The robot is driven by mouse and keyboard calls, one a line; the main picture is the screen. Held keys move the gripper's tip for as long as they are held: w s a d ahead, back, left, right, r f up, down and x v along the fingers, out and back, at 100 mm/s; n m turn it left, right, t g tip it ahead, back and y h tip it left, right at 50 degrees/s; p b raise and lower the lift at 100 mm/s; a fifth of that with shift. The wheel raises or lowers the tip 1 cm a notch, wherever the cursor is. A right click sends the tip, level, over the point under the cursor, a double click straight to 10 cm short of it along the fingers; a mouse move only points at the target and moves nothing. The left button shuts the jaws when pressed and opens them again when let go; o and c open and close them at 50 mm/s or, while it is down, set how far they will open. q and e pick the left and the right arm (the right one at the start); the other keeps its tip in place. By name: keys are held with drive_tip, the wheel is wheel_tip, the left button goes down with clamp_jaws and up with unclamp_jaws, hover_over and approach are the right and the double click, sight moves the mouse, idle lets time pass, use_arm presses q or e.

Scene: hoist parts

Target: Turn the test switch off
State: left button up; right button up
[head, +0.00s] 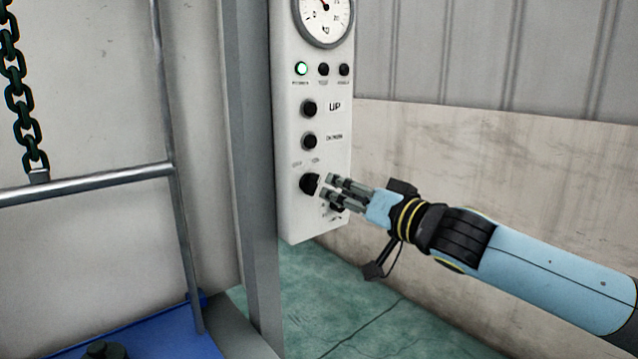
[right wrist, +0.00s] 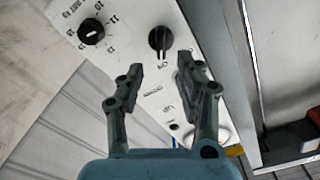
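A black rotary switch (head: 309,184) sits low on the white control panel (head: 287,215), with two small, hard-to-read labels above it. I take it for the test switch. In the right wrist view the switch (right wrist: 160,40) shows a light pointer line on its knob. My right gripper (head: 327,186) is just right of the switch in the head view. In the right wrist view the gripper (right wrist: 160,66) has its fingers apart, with nothing between the tips, and the switch lies just beyond them. Whether a fingertip touches it I cannot tell. My left gripper is out of view.
A dial knob (right wrist: 92,31) sits beside the switch, partly hidden by my gripper in the head view. Above are UP and lower buttons (head: 309,108), a lit green lamp (head: 301,69), two dark lamps and a gauge (head: 325,15). A grey post (head: 255,150) stands left.

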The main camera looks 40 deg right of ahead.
sight(318, 182)
drive_tip(key=w+b, duration=0.1)
drive_tip(key=w, duration=0.1)
drive_tip(key=w+b, duration=0.1)
drive_tip(key=w, duration=0.2)
drive_tip(key=shift+a+f+b, duration=0.1)
drive_tip(key=shift+a+b, duration=0.1)
drive_tip(key=shift+b, duration=0.1)
drive_tip(key=shift+w+a, duration=0.1)
drive_tip(key=shift+w, duration=0.6)
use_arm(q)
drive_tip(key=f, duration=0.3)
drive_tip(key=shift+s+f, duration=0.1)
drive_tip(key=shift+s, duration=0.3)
use_arm(e)
drive_tip(key=shift+c, duration=0.3)
clamp_jaws()
